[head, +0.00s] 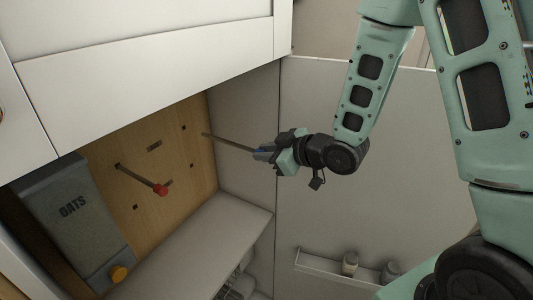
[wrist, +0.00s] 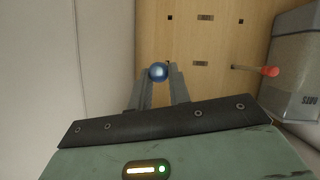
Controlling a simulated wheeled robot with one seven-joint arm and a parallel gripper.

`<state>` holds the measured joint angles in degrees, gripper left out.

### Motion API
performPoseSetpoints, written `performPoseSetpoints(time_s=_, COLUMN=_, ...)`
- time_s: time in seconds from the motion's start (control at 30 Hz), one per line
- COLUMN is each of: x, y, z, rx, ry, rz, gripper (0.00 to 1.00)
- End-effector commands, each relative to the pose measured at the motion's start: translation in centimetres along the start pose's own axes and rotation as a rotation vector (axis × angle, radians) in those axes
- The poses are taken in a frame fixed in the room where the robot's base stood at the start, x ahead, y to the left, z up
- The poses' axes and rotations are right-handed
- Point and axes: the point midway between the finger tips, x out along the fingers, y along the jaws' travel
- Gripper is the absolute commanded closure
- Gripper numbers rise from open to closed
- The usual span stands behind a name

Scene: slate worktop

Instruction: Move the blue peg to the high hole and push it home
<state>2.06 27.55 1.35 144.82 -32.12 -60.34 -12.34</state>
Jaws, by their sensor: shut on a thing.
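The blue peg (head: 230,144) is a thin metal rod with a blue ball end. My gripper (head: 264,153) is shut on its ball end and holds the rod out toward the wooden back panel (head: 150,180). In the wrist view the blue ball (wrist: 158,72) sits between the fingertips and hides the rod behind it. The rod's tip is near the panel's right edge in the head view; I cannot tell whether it touches. The panel has several small dark square holes, one at its upper right (head: 183,127), and two slots (head: 154,147). Which hole is the high one is unclear.
A red-ended peg (head: 160,189) sticks out of the panel. A grey OATS box (head: 72,215) stands at the left. White cabinet fronts (head: 150,65) lie above, and a pale wall (head: 240,130) borders the panel. A rack with jars (head: 340,265) is at lower right.

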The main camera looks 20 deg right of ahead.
Motion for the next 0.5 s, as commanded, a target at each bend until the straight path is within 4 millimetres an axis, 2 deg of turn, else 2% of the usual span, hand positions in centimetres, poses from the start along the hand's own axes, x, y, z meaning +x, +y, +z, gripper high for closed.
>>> performPoseSetpoints(time_s=0.5, x=4.2, y=-0.1, z=-1.8, rx=-0.002, ry=0.002, rz=-0.002, gripper=1.0)
